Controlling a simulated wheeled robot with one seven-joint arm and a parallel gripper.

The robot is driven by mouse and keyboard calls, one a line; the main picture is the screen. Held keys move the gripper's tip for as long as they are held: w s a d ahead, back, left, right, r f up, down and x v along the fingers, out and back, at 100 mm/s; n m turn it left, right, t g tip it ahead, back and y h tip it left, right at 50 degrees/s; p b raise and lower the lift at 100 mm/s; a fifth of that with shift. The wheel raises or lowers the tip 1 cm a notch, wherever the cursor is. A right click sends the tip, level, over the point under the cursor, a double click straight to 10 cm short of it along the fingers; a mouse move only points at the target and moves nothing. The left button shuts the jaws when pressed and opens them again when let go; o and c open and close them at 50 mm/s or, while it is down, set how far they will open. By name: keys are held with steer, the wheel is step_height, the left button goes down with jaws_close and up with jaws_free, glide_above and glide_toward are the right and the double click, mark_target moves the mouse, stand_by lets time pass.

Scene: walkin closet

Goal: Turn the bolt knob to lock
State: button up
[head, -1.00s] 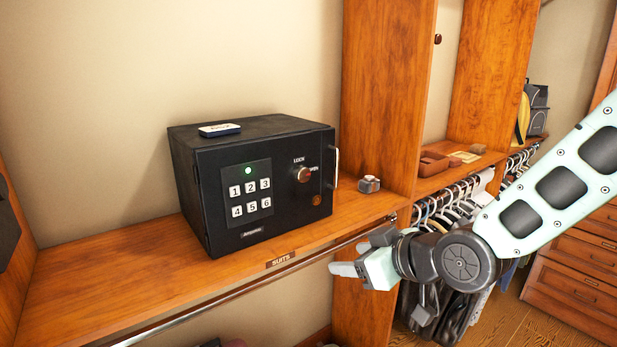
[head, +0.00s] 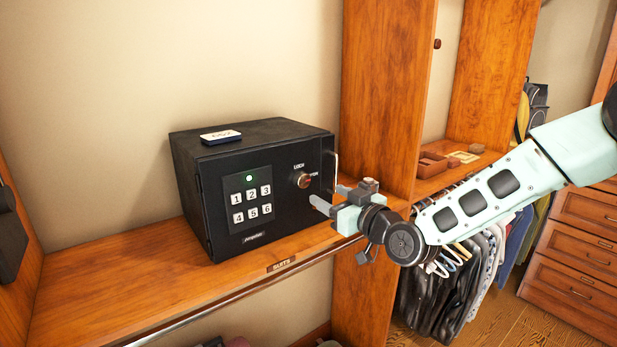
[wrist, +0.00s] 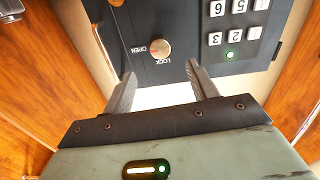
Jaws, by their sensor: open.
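A black safe (head: 215,190) stands on the wooden shelf with its door shut. Its round bolt knob (head: 304,180) is on the right of the door face, below the LOCK label and beside the OPEN label. In the wrist view, which is upside down, the knob (wrist: 160,48) has a reddish mark toward its OPEN side. My gripper (head: 330,198) is open and empty, just in front of the door's right part, lower than the knob. Its fingers (wrist: 162,88) point toward the door, and the knob lies beyond the gap between the tips, apparently untouched.
A keypad (head: 251,199) with a green light is left of the knob. A vertical handle (head: 336,172) is at the door's right edge. A white-topped small box (head: 221,136) lies on the safe.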

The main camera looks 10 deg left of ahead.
mark_target(305, 182)
steer(key=p+x, duration=0.3)
steer(key=x, duration=0.6)
steer(key=c, duration=1)
